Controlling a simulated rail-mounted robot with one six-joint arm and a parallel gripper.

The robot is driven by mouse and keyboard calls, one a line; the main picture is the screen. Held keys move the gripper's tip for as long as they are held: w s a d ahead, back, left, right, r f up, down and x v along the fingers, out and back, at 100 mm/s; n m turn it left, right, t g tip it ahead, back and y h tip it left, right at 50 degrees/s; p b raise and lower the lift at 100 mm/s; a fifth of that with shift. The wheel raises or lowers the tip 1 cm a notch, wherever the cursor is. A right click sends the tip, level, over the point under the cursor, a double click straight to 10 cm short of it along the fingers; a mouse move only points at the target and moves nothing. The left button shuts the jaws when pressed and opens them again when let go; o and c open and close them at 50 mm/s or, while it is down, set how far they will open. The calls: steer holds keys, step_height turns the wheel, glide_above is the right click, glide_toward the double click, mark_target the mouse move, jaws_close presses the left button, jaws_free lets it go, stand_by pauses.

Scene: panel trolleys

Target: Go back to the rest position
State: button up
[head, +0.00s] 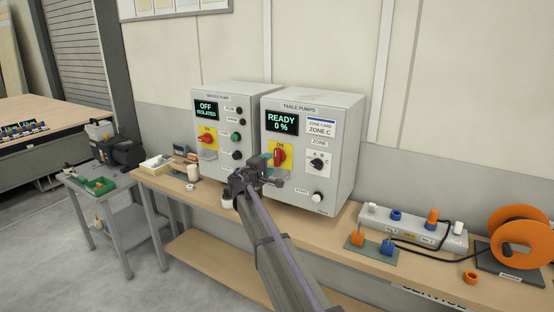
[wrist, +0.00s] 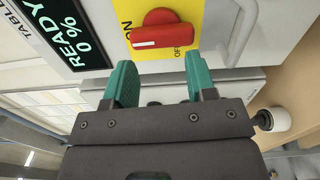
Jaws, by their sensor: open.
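My gripper (head: 268,168) is in front of the grey TABLE PUMPS box (head: 335,120), by its lower left part. In the wrist view my gripper (wrist: 160,72) has its two green fingers apart with nothing between them. The red rotary switch (wrist: 165,28) on its yellow plate lies just beyond the fingertips; it also shows in the head view (head: 280,157). Whether a finger touches the switch, I cannot tell. The display (head: 283,122) reads READY 0 %.
A second grey box (head: 225,100) stands to the left, its display reading OFF ISOLATED. The bench (head: 335,255) carries a socket strip (head: 405,226), an orange cable reel (head: 518,238) and small items at left. A side table (head: 98,187) stands further left. The wall is close behind the boxes.

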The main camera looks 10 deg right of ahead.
steer(key=shift+w+d+f, duration=0.1)
steer(key=shift+f, duration=0.05)
steer(key=s+d+f+m+g+y, duration=0.25)
steer(key=s+f+m+g, duration=0.35)
steer(key=s, duration=0.7)
steer(key=s+d+f+m+g+y, duration=0.3)
steer(key=s+f, duration=0.4)
steer(key=s, duration=0.6)
steer(key=s+f+m+g+y, duration=0.1)
steer(key=s+f+g+y, duration=0.1)
steer(key=s, duration=0.9)
steer(key=s+a+f+m+g+y, duration=0.1)
steer(key=s+y, duration=0.3)
steer(key=s, duration=0.7)
steer(key=shift+s+a+f+g, duration=0.15)
steer(key=shift+f+g, duration=0.4)
steer(key=shift+g, duration=0.35)
